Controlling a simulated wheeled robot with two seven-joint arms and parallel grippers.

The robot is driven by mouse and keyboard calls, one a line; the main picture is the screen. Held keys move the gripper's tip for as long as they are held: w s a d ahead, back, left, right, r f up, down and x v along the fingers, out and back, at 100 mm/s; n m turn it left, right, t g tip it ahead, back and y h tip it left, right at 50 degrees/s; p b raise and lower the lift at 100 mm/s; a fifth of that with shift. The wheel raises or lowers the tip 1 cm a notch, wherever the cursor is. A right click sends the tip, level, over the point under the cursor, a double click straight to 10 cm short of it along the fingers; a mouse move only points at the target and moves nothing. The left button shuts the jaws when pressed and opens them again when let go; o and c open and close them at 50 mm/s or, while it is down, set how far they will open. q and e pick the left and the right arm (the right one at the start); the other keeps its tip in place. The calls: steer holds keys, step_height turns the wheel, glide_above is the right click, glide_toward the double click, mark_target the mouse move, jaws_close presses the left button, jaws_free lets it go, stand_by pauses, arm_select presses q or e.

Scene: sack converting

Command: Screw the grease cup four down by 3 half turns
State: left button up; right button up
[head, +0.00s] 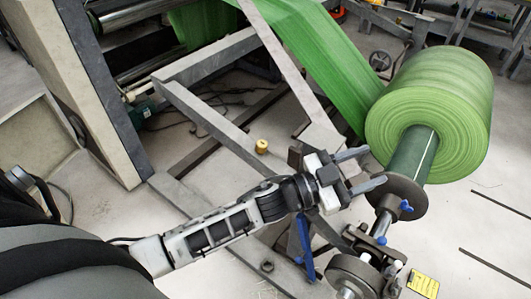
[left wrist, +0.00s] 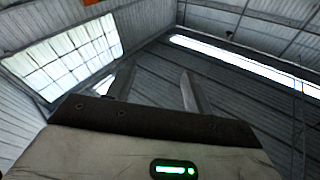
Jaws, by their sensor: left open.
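A small brass-yellow cup (head: 262,146) shows beside the grey machine frame (head: 210,118), near the middle of the head view. It looks like a grease cup; I cannot tell its number or whether it is seated in a thread. My left gripper (head: 376,167) is to the right of it and apart from it, near the green roll's shaft. Its two fingers are spread with nothing between them. In the left wrist view the open fingers (left wrist: 158,92) stand against the roof and wall, and no cup shows there. My right gripper is not in view.
A large green roll (head: 440,105) sits on a shaft at the right, with its web (head: 325,55) running up to the machine. A shaft holder with blue handles (head: 380,240) is below my gripper. A yellow label (head: 422,284) is at lower right. Cables lie on the floor.

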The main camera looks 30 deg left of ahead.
arm_select(q)
steer(key=w+d+m+g+h+b, duration=0.1)
steer(key=d+m+g+h+b, duration=0.35)
steer(key=m+g, duration=0.55)
steer(key=n+g+y+b, duration=0.5)
steer(key=y+b, duration=0.9)
steer(key=y, duration=0.5)
glide_above(261, 143)
step_height(261, 143, down, 4)
steer(key=shift+h, duration=0.25)
step_height(261, 143, down, 8)
steer(key=shift+f+b, duration=0.1)
steer(key=shift+b, duration=0.75)
steer(key=shift+f, duration=0.65)
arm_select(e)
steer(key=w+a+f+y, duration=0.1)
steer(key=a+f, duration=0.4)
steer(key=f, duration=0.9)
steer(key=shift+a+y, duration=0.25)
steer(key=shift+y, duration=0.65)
